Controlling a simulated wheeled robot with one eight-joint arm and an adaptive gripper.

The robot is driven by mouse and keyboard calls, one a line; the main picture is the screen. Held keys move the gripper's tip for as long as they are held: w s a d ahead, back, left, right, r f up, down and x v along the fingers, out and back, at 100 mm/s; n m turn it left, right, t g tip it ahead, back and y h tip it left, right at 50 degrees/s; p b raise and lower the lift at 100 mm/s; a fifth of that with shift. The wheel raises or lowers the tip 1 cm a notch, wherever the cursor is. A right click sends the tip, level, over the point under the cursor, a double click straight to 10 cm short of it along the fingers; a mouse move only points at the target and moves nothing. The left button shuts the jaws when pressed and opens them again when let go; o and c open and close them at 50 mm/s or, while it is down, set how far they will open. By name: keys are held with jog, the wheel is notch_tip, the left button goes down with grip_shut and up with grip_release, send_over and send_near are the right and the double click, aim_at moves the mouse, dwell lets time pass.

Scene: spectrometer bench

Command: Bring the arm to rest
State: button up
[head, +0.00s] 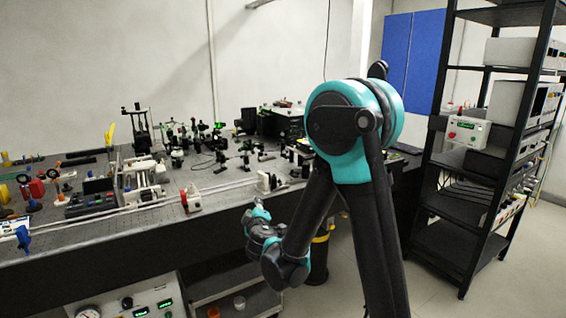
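My arm rises from the bottom right, bends at a teal elbow in the middle of the head view and folds down to the left. Its wrist end, with my gripper (258,205), is low in front of the bench's front edge. The fingers are too small and too hidden to tell whether they are open or shut. I see nothing clearly held in them.
The optical bench (120,228), crowded with mounts and instruments, fills the left and middle. Clear floor (435,285) lies between arm and rack.

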jog(key=s+d+f+m+g+h, duration=0.2)
jog(key=s+d+m, duration=0.1)
jog(key=d, duration=0.6)
jog(key=s+d+f+m+g+h, duration=0.1)
jog(key=s+d+m+g+h, duration=0.15)
jog(key=d, duration=0.55)
jog(key=s+d+f+m+g+h, duration=0.15)
jog(key=d+m, duration=0.25)
jog(key=d, duration=0.5)
jog(key=s+d+f+m+g+y, duration=0.1)
jog(key=s+f+g, duration=0.1)
jog(key=s, duration=0.4)
jog(key=s+d+f+m+g, duration=0.1)
jog(key=s+d+f+m, duration=0.1)
jog(key=s, duration=0.5)
jog(key=s+d+f+m+g+y, duration=0.1)
jog(key=s+d+f+m+g, duration=0.1)
jog(key=s, duration=0.4)
jog(key=shift+s+f+g+y, duration=0.3)
jog(key=shift+s+f, duration=0.05)
jog(key=shift+f, duration=0.45)
